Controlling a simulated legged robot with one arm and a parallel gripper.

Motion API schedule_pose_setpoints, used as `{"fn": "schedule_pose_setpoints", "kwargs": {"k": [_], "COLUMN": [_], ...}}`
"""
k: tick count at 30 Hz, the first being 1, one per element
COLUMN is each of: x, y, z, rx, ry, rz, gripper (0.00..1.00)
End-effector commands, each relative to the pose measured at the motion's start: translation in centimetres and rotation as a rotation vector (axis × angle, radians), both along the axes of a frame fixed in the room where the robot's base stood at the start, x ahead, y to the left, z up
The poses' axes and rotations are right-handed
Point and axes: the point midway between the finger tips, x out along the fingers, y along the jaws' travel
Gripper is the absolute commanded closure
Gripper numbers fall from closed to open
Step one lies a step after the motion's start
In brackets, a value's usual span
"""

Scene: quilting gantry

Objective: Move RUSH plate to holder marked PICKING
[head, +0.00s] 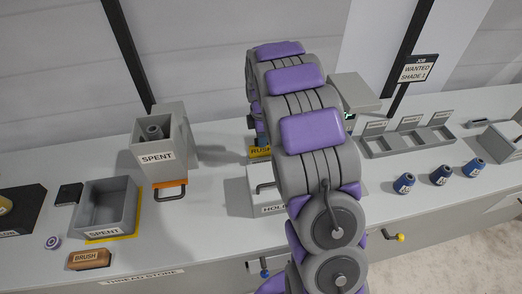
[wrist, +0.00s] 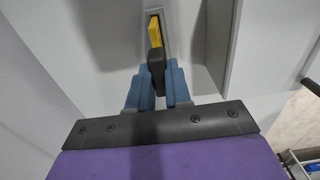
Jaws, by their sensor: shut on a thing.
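The yellow RUSH plate (head: 260,151) shows in the head view at the left edge of my arm, above a pale block lettered "HOL…" (head: 272,210); my arm hides the rest of both. In the wrist view the yellow plate (wrist: 154,30) has a dark grip (wrist: 156,64) and stands at a narrow grey slot or frame. The blue fingers of my gripper (wrist: 159,80) are shut on the dark grip. I cannot tell whether the plate is seated in the slot or clear of it. No PICKING lettering is readable.
Left are a tall SPENT bin (head: 157,158), an open SPENT tray (head: 88,207) and a BRUSH (head: 89,259).

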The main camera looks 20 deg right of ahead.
Motion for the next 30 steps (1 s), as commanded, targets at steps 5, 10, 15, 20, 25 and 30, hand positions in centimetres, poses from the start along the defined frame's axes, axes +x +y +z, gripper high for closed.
{"fn": "schedule_pose_setpoints", "kwargs": {"k": [5,10,15,20,25,30], "x": [0.0,0.0,0.0,0.0,0.0,0.0], "y": [0.0,0.0,0.0,0.0,0.0,0.0], "z": [0.4,1.0,1.5,2.0,2.5,3.0], "rx": [0.0,0.0,0.0,-0.001,-0.001,0.0], "ry": [-0.001,-0.002,-0.002,-0.002,-0.001,-0.001], "rz": [0.0,0.001,0.001,0.001,0.001,0.001], "gripper": [1.0,1.0,1.0,1.0,1.0,1.0]}}
